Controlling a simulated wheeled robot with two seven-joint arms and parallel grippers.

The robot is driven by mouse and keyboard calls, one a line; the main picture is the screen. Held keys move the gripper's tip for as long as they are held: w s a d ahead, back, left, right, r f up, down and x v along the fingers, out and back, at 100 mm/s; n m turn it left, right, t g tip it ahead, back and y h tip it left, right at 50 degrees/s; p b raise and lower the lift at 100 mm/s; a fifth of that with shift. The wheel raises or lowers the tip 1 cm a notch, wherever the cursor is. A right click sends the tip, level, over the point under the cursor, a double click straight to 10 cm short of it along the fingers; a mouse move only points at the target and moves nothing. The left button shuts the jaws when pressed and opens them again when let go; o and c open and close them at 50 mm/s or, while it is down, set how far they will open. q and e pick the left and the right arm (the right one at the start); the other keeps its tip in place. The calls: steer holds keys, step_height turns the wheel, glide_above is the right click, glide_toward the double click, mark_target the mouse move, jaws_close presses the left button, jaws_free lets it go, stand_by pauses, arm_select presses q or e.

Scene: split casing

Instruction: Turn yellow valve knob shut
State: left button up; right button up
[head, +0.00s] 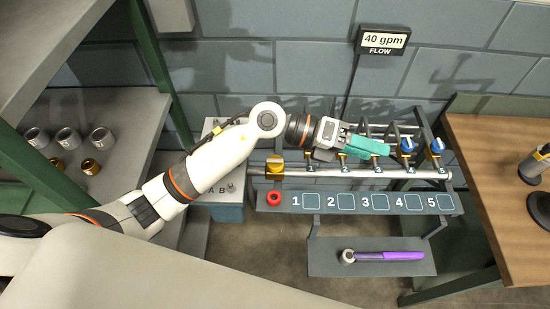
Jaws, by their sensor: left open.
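A valve rack with a horizontal pipe (320,173) stands against the wall above a panel numbered 1 to 5. A yellow block-like part (275,163) sits at the pipe's left end; I cannot tell whether it is the yellow knob. Blue knobs (407,145) show above positions 4 and 5. Brass valve bodies (373,158) show along the pipe. My left gripper (348,149) is open over the middle of the rack, with teal fingers. It hides the valve tops there, and I cannot see whether it touches a knob. My right gripper is not in view.
A purple-handled tool (390,256) lies on a lower shelf. A "40 gpm FLOW" sign (383,40) stands behind the rack. Shelves (120,115) stand left, a wooden table (490,150) right.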

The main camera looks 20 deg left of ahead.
arm_select(q)
steer(key=w+a+f+m+g+y, duration=0.1)
steer(key=w+a+f+m+y, duration=0.15)
steer(key=a+f+y, duration=0.45)
steer(key=n+y, duration=0.1)
steer(key=y, duration=0.8)
glide_above(275, 160)
step_height(275, 160, down, 2)
steer(key=f, duration=0.1)
steer(key=shift+g, duration=0.3)
step_height(275, 160, down, 10)
steer(key=p, duration=0.3)
steer(key=shift+f, duration=0.7)
